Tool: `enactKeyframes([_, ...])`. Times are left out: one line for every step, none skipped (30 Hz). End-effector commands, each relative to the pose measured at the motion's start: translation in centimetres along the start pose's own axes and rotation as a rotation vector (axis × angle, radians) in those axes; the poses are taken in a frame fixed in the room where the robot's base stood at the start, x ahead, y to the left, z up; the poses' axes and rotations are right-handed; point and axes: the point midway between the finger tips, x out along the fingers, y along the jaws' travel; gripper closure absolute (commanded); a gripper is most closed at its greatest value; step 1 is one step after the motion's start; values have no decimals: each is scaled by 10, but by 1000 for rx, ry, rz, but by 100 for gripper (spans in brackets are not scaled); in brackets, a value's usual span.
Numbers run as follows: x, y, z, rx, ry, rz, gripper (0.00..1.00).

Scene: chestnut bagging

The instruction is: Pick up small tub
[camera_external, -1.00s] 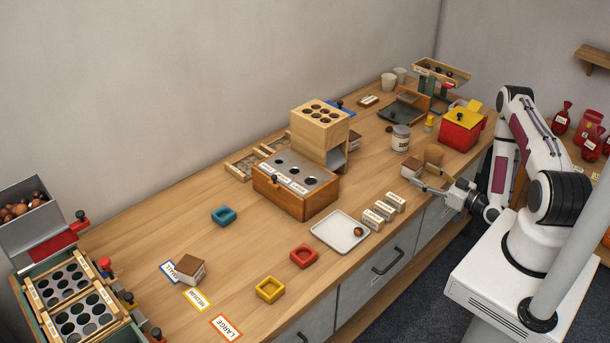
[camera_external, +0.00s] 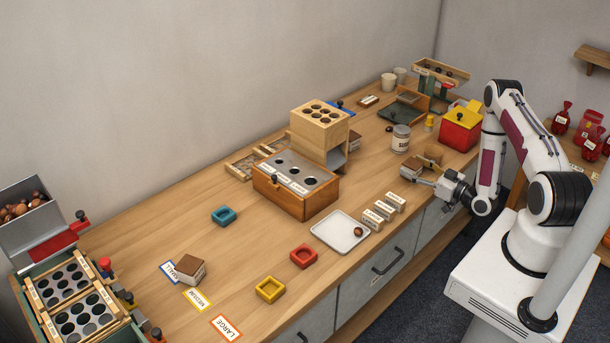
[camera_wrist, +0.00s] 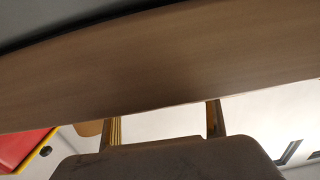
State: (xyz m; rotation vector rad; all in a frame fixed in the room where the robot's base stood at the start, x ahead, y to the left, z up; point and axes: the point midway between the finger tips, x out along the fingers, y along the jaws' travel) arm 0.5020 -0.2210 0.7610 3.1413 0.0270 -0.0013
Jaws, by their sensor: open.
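Brown-topped pale boxes look like the tubs, but I cannot read which is the small one. One box (camera_external: 411,165) stands at the bench's front edge, right beside my gripper (camera_external: 421,173). A similar box (camera_external: 191,268) stands by the SMALL card (camera_external: 171,271), and another (camera_external: 354,140) is partly hidden behind the wooden block. My gripper is open and low at the front edge, its fingers pointing left. In the wrist view my gripper (camera_wrist: 164,122) has its two fingers apart below a close brown surface (camera_wrist: 160,65); I cannot tell whether they touch it.
A tan block (camera_external: 434,154) and a labelled can (camera_external: 401,139) stand close behind my gripper. Small labelled white blocks (camera_external: 384,209) and a white tray (camera_external: 323,232) lie to its left. A red-yellow box (camera_external: 461,130) is to the right.

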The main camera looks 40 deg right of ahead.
Motion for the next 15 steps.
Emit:
enactKeyframes([4,-1,0,-1,1,-2,39])
enactKeyframes([5,-1,0,-1,1,-2,39])
enactKeyframes([6,0,0,0,1,-1,39])
enactKeyframes([7,0,0,0,1,0,39])
enactKeyframes([8,0,0,0,1,0,39])
enactKeyframes([8,0,0,1,1,1,39])
enactKeyframes([8,0,0,1,1,1,39])
enactKeyframes([8,0,0,1,1,1,39])
enactKeyframes([8,0,0,1,1,1,39])
enactKeyframes([8,0,0,1,1,1,39])
enactKeyframes([8,0,0,1,1,1,39])
enactKeyframes([8,0,0,1,1,1,39])
enactKeyframes([8,0,0,1,1,1,39])
enactKeyframes([8,0,0,1,1,1,39])
enactKeyframes([8,0,0,1,1,1,39])
